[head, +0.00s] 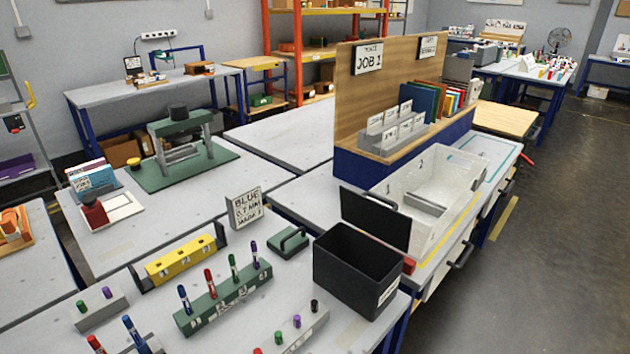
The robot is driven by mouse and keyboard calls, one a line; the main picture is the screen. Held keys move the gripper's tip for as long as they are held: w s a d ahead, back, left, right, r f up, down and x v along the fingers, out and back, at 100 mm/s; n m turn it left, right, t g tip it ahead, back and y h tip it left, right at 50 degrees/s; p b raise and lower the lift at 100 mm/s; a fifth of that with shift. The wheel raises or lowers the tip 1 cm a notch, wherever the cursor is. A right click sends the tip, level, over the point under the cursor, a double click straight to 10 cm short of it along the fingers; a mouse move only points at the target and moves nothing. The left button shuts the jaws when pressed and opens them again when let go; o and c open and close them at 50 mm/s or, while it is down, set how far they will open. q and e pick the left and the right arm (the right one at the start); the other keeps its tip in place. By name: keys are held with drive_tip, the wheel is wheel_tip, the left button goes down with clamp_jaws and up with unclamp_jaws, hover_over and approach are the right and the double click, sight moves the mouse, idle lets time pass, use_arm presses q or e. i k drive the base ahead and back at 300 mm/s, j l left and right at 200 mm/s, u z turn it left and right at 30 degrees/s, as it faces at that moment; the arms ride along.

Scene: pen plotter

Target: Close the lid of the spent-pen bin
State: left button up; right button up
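The black spent-pen bin (345,262) stands at the right end of the near workbench, open at the top, with a white label on its right side. A black panel that looks like its lid (376,219) stands raised, near upright, behind the bin's far rim. The inside of the bin is dark, and I cannot tell what is in it. Neither of my grippers shows in the head view.
A white tray (462,190) stands just behind the lid. A small red block (408,265) is at the bin's right. A green pen rack (225,300), a dark green handled block (289,243) and a sign (245,208) stand left of the bin.

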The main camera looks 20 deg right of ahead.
sight(387, 224)
drive_tip(key=i+l+u, duration=0.15)
drive_tip(key=l, duration=0.45)
drive_tip(key=i+l+u, duration=0.15)
drive_tip(key=l, duration=0.45)
drive_tip(key=l+u, duration=0.15)
drive_tip(key=l, duration=0.45)
